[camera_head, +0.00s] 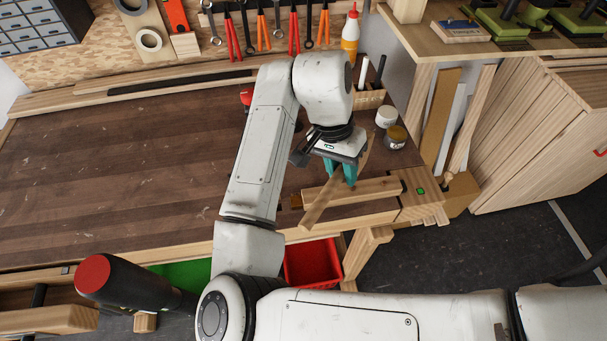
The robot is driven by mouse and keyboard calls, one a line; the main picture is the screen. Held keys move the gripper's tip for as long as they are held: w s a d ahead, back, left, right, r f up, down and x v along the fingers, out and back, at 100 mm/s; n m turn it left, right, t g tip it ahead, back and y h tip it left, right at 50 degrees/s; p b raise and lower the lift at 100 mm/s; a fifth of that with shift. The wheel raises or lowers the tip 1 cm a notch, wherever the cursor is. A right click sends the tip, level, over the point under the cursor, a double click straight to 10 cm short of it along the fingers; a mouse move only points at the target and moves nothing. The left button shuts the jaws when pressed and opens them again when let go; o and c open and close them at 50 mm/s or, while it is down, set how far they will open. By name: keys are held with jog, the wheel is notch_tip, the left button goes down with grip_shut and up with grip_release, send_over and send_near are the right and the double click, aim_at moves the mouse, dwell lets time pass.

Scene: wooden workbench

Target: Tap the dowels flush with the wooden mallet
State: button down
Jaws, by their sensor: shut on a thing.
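My gripper (341,180) has teal fingers and points down over the right part of the bench, near its front edge. It is shut on a slanting wooden piece, which I take to be the mallet (318,209). The mallet slants from lower left up to the right between the fingers, and the gripper hides part of it. A pale wooden bar (378,188) lies below and behind it along the front edge. From this view I cannot tell whether the mallet touches the bar. I cannot make out separate dowels.
A wooden end block with a green spot (420,190) sits at the bench's front right corner. A white tub (386,117) and a dark jar (396,137) stand behind it. A red bin (313,263) is below the edge. The bench's left side (120,170) is clear.

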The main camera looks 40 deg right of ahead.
jog(key=shift+s+d+f+m+b, duration=0.1)
jog(key=shift+s+f+b, duration=0.15)
jog(key=shift+f+b, duration=0.3)
jog(key=shift+s+f+m+b, duration=0.1)
jog(key=shift+s+f+b, duration=0.25)
jog(key=shift+f, duration=0.3)
jog(key=shift+s+d+f+m+b, duration=0.1)
jog(key=shift+s+f+b, duration=0.05)
jog(key=shift+f+b, duration=0.45)
notch_tip(320, 180, down, 5)
jog(key=b, duration=0.3)
notch_tip(320, 180, up, 5)
jog(key=p, duration=0.3)
jog(key=shift+f+p, duration=0.2)
jog(key=shift+p, duration=0.15)
